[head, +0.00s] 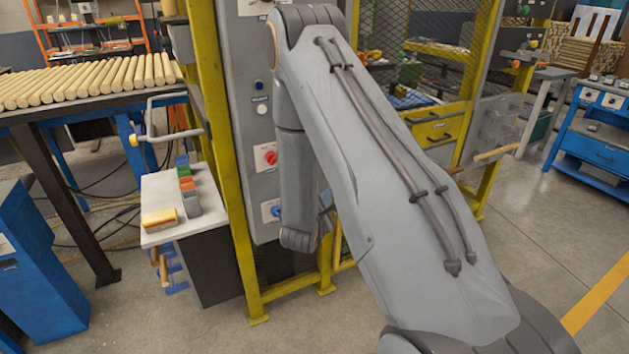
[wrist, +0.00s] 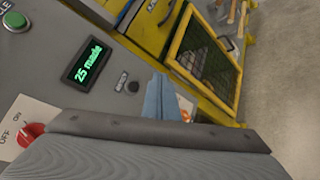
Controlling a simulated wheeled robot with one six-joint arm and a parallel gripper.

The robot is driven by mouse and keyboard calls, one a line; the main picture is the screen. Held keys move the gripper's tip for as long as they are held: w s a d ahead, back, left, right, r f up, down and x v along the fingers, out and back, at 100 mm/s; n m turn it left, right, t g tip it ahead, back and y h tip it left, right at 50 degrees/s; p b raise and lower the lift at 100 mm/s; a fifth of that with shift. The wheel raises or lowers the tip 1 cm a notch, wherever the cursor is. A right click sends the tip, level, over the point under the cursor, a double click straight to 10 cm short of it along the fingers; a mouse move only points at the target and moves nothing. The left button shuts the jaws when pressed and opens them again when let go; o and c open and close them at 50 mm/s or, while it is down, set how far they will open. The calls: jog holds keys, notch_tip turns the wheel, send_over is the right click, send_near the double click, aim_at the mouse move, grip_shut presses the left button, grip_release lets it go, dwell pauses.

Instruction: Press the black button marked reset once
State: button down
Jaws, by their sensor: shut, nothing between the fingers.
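The black button (wrist: 133,87) shows in the wrist view as a small dark round button on the grey panel. A small label (wrist: 121,82), too blurred to read surely, sits beside it. My gripper (wrist: 160,84) is shut and empty, just right of the button in the wrist view. I cannot tell whether its tips touch the panel. A display (wrist: 88,60) next to the button reads "25 made" in green. In the head view my arm covers part of the panel (head: 242,130), and the gripper and black button are hidden.
A green button (wrist: 15,20) and a red rotary switch (wrist: 31,134) marked ON and OFF are on the same panel. A yellow-framed mesh guard (wrist: 207,62) stands beyond it. A white-topped stand (head: 160,190) with blocks and a rack of wooden rods (head: 90,82) are at left.

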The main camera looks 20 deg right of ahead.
jog(key=w+b, duration=0.2)
jog(key=w, duration=0.4)
jog(key=shift+w, duration=0.25)
jog(key=shift+w+a, duration=0.1)
jog(key=shift+w, duration=0.05)
dwell(1.8)
jog(key=shift+w, duration=0.3)
jog(key=shift+w, duration=0.35)
dwell(0.8)
jog(key=shift+s, duration=0.1)
jog(key=shift+s+p, duration=0.35)
jog(key=shift+s, duration=0.35)
jog(key=s+p, duration=0.2)
jog(key=s, duration=0.3)
dwell(0.4)
